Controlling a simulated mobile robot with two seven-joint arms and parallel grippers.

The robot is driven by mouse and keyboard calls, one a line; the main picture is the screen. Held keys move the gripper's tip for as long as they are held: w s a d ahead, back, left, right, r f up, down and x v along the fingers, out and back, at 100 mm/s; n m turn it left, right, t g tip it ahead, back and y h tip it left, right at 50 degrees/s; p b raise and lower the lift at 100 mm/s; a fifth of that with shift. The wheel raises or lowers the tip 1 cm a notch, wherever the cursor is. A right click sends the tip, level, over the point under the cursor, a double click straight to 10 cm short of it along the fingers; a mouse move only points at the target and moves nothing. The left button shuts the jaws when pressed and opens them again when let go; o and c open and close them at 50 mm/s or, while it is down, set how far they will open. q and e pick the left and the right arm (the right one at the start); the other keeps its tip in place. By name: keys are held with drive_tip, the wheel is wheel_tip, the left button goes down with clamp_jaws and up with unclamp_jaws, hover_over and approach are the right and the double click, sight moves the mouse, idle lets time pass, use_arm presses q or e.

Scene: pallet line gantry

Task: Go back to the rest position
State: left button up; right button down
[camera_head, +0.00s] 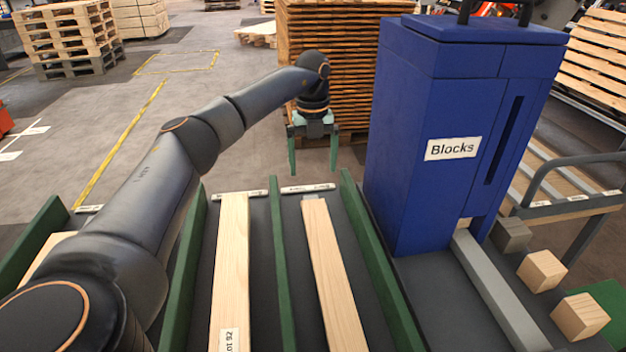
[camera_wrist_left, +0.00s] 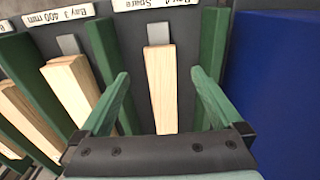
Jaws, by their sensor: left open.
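My left gripper (camera_head: 312,158) is open and empty, hanging with its green fingers pointing down beyond the far ends of the bays. In the left wrist view its two fingers (camera_wrist_left: 162,98) are spread wide, with a wooden board (camera_wrist_left: 160,85) seen between them in the bay labelled Spare. In the head view this board (camera_head: 335,275) lies in the right bay, apart from the gripper. Another board (camera_head: 232,270) lies in the bay to its left. My right gripper is not in view.
A blue cabinet labelled Blocks (camera_head: 428,135) stands right of the bays. Wooden blocks (camera_head: 542,270) sit beside a grey rail (camera_head: 495,285) at the right. Green dividers (camera_head: 281,260) separate the bays. A tall pallet stack (camera_head: 345,60) stands behind the gripper. Open floor (camera_head: 130,130) lies at the left.

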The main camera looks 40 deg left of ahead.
use_arm(q)
drive_tip(key=shift+r, duration=1.1)
